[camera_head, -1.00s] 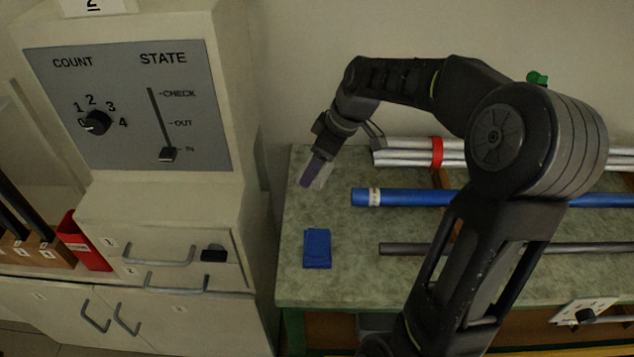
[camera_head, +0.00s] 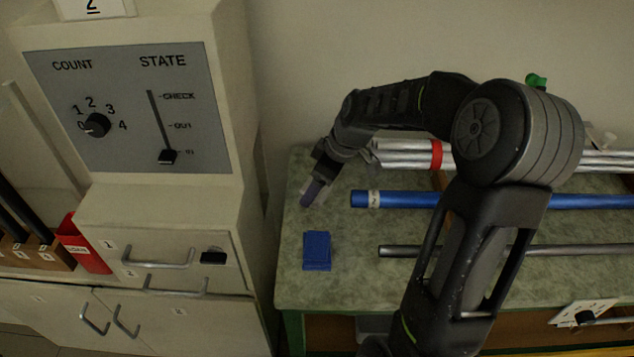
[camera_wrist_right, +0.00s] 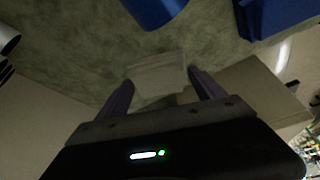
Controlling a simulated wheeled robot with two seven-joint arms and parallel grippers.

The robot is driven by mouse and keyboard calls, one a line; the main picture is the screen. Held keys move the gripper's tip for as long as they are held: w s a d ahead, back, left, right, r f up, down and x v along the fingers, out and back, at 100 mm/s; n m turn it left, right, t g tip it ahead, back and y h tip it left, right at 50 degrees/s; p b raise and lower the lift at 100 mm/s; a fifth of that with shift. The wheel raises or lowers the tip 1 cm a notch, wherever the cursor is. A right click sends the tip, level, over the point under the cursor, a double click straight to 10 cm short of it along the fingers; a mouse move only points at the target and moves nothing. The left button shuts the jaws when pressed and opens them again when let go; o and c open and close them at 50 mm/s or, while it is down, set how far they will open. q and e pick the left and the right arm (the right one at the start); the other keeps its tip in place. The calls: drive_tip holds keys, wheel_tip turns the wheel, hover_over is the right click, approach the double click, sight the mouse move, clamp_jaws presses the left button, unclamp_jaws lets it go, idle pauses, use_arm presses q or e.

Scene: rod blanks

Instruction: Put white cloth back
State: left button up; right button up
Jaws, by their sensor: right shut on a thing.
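My right gripper (camera_head: 311,194) is over the left end of the green bench top, above and behind the folded blue cloth. It is shut on the white cloth (camera_wrist_right: 158,78), which shows as a pale flat square between the two fingers in the right wrist view (camera_wrist_right: 163,92). In the head view the white cloth (camera_head: 305,186) is small and mostly hidden by the fingers. I cannot tell whether it touches the bench. The blue cloth (camera_head: 317,251) lies flat on the bench. My left gripper is not in view.
On the bench (camera_head: 295,285) lie a blue rod (camera_head: 410,199), a dark grey rod (camera_head: 400,250) and silver rods with a red band (camera_head: 436,155). A cabinet with a count knob (camera_head: 97,125) and state slider (camera_head: 168,157) stands left. A red bin (camera_head: 85,245) sits beside it.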

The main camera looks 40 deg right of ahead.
drive_tip(key=o, duration=1.3)
drive_tip(key=shift+f, duration=0.1)
drive_tip(key=v, duration=1.2)
